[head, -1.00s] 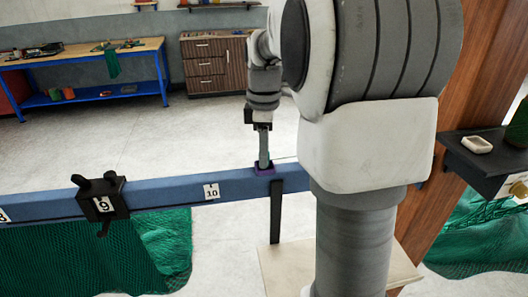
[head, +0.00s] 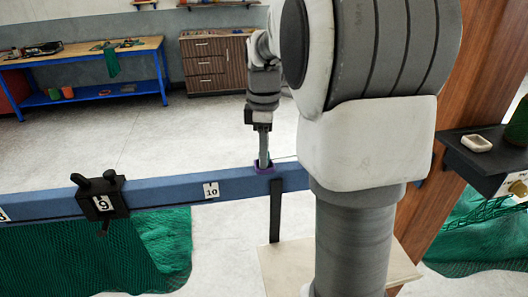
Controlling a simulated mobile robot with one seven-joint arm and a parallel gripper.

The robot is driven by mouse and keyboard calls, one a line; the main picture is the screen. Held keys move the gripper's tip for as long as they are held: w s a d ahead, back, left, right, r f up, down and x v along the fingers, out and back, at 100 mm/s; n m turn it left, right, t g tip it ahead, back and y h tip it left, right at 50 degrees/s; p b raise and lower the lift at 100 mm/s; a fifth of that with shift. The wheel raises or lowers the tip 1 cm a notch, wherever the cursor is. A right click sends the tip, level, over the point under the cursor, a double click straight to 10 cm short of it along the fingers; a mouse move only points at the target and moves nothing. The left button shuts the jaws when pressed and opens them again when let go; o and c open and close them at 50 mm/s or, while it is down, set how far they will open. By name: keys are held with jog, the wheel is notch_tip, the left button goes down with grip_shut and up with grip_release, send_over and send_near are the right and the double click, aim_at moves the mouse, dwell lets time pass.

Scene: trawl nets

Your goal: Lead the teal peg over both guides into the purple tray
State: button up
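My gripper (head: 262,129) points down above the blue beam in the head view. The grey-teal peg (head: 264,149) stands about upright directly under the fingers, its lower end at the purple tray (head: 263,170). The tray sits on the beam, right of the label 10. The fingers are at the peg's upper end, but they are too small to tell whether they grip it. A black guide (head: 101,201) with two knobs and the label 9 sits on the beam to the left. I cannot make out a second guide; my arm hides part of the beam.
The blue beam (head: 150,193) crosses the view, with green netting (head: 110,250) hanging below. A wooden post (head: 462,110) and a dark shelf (head: 480,160) stand at the right. A workbench (head: 90,54) and drawers (head: 212,62) are at the back, with clear floor between.

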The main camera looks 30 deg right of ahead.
jog(key=o, duration=0.5)
jog(key=shift+o, duration=0.2)
notch_tip(320, 180, up, 17)
jog(key=p, duration=0.1)
jog(key=shift+r, duration=0.2)
dwell(0.4)
jog(key=s+a+f+m+t, duration=0.2)
jog(key=s+a+f+m, duration=0.4)
jog(key=s, duration=0.3)
jog(key=s+a+f+m+t, duration=0.3)
jog(key=s+a+f+m, duration=0.2)
jog(key=s, duration=0.4)
notch_tip(320, 180, down, 2)
jog(key=shift+s+a+f+m+t, duration=0.1)
jog(key=shift+s+a+m+t, duration=0.25)
jog(key=shift+a, duration=0.35)
